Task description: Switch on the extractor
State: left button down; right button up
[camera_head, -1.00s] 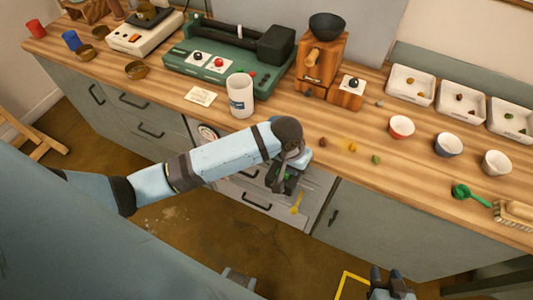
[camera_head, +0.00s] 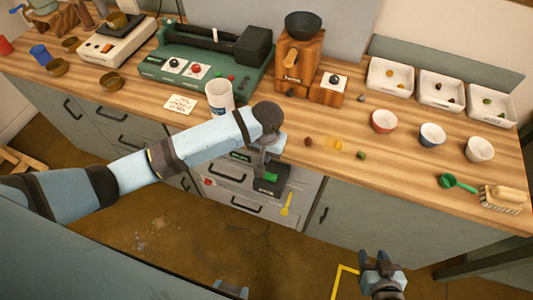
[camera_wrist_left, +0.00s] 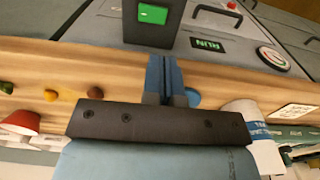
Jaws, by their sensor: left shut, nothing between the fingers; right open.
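On the grey cabinet front below the worktop is a dark switch box (camera_head: 271,187) with a lit green switch (camera_head: 270,177). In the left wrist view the box (camera_wrist_left: 150,34) shows its bright green switch (camera_wrist_left: 152,14), and beside it a small display (camera_wrist_left: 208,44) reads RUN in green. My right gripper (camera_head: 381,256) is open and empty, low over the floor.
The worktop (camera_head: 330,115) overhangs the cabinet; a white mug (camera_head: 219,97) stands near its edge above my left arm. Small bowls (camera_head: 432,134) stand at the right.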

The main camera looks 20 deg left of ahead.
aim_at(271, 177)
pick_arm(q)
notch_tip(271, 177, down, 11)
jog(key=shift+r+p, duration=0.1)
jog(key=shift+p, duration=0.3)
pick_arm(e)
jog(key=shift+w+r, duration=0.1)
jog(key=shift+r, duration=0.35)
jog(key=shift+f, duration=0.1)
pick_arm(q)
jog(key=shift+w+f, duration=0.2)
jog(key=shift+f, duration=0.1)
jog(key=shift+s+r, duration=0.25)
jog(key=shift+s, duration=0.1)
jog(key=shift+w+d, duration=0.15)
jog(key=shift+w, duration=0.05)
jog(key=shift+s+d+r+p, duration=0.1)
jog(key=shift+d+r+p, duration=0.15)
jog(key=shift+d+p, duration=0.25)
pick_arm(e)
jog(key=shift+s+r, duration=0.4)
jog(key=shift+r, duration=0.2)
pick_arm(q)
jog(key=shift+f, duration=0.1)
